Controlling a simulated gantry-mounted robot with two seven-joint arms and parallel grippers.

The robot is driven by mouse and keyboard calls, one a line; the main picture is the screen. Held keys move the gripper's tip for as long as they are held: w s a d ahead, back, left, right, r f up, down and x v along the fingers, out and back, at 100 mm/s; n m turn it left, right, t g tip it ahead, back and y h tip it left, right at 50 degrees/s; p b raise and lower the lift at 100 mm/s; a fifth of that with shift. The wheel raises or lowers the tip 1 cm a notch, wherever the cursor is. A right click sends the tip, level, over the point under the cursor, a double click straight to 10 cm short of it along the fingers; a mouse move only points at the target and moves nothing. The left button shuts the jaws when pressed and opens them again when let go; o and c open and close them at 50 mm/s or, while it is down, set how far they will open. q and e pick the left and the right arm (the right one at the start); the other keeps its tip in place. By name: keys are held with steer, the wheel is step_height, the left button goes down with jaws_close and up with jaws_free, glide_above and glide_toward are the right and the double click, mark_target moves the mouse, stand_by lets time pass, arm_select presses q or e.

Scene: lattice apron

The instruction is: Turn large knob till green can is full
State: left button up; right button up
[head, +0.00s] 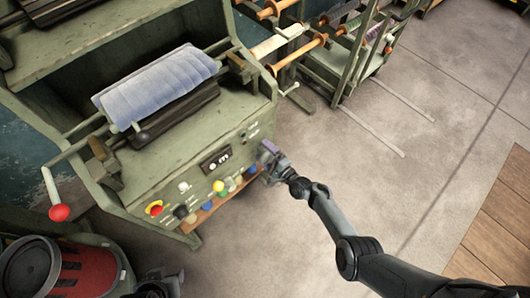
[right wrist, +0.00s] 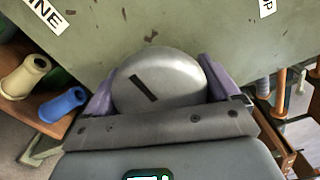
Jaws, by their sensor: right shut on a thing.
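A large silver round knob (right wrist: 160,80) with a dark slot-like mark sits on the green machine's front panel in the right wrist view. My right gripper (head: 268,155) is at the right end of that panel in the head view. Its purple fingers are on both sides of the knob, shut on it, and they hide the knob in the head view. My left gripper (head: 165,286) shows only in part at the bottom edge, and its jaws are unclear.
The green machine (head: 225,120) carries a bluish padded roll (head: 160,82) and a crank with a red ball (head: 59,212). Several coloured spools (head: 219,186) stand on a shelf under the panel. A rack (head: 345,60) stands behind. The floor at right is clear.

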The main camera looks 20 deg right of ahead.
stand_by(0.6)
steer(key=o, duration=0.8)
steer(key=shift+s+d+p, duration=0.2)
steer(key=shift+s+p, duration=0.15)
steer(key=shift+s, duration=0.15)
steer(key=p+v, duration=0.3)
steer(key=v, duration=0.6)
steer(key=shift+s+d, duration=0.1)
steer(key=shift+s, duration=0.25)
steer(key=shift+s+f, duration=0.1)
